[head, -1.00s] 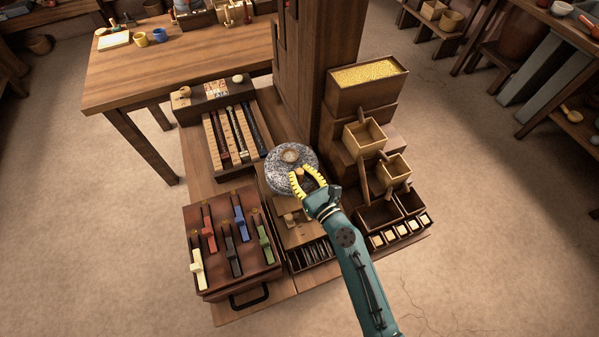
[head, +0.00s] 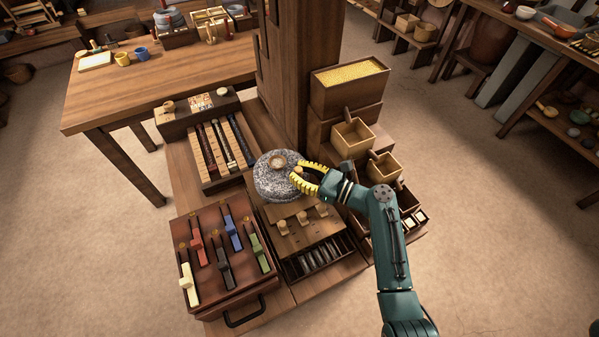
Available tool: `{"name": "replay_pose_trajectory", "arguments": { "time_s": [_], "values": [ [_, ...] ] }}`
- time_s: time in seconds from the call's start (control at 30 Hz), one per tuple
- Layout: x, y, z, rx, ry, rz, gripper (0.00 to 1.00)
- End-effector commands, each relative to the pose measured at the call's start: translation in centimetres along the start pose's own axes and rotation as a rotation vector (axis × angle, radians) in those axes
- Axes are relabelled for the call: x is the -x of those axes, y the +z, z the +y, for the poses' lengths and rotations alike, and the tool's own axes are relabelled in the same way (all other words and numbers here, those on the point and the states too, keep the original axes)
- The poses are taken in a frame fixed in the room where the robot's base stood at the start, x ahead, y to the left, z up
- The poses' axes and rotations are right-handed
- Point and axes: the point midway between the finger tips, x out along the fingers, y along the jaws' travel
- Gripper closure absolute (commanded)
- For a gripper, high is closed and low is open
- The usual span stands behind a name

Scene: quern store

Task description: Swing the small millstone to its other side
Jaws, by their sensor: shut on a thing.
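The small millstone (head: 270,188) is a round, speckled grey stone with a wooden hub (head: 278,162) on top. It lies flat on the wooden stand, in front of the thick post. A small wooden handle peg (head: 298,170) stands at the right side of its top. My gripper (head: 299,177) has yellow, ribbed fingers and reaches in from the right. The fingers are shut on the peg, and partly hide it and the stone's right edge.
A board with wooden pegs (head: 283,226) lies just in front of the stone. A red-brown box of coloured sliders (head: 208,280) stands front left, and a slotted rack (head: 222,150) behind it. Stepped grain boxes (head: 353,138) stand close on the right, near my arm.

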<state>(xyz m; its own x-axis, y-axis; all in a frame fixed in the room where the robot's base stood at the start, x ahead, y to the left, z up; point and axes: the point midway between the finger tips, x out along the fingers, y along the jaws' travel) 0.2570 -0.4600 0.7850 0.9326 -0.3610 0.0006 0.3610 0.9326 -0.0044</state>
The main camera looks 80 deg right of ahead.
Motion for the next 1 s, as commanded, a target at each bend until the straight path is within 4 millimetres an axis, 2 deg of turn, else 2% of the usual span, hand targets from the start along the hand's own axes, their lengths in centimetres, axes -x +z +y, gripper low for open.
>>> {"name": "replay_pose_trajectory", "arguments": {
  "time_s": [0.23, 0.27, 0.4, 0.77, 0.87, 1.0],
  "values": [
    [0.1, -0.1, 0.0, -0.001, -0.002, 0.002, 1.00],
    [0.1, -0.1, 0.0, -0.001, -0.002, 0.002, 0.75],
    [0.0, -0.1, 0.0, -0.001, -0.002, 0.001, 0.48],
    [0.5, -0.1, -0.1, -0.001, -0.003, 0.001, 0.47],
    [2.1, -0.1, -0.1, -0.001, -0.006, 0.001, 0.47],
    [5.6, -0.1, -0.2, -0.002, -0.010, 0.000, 0.47]
  ]
}}
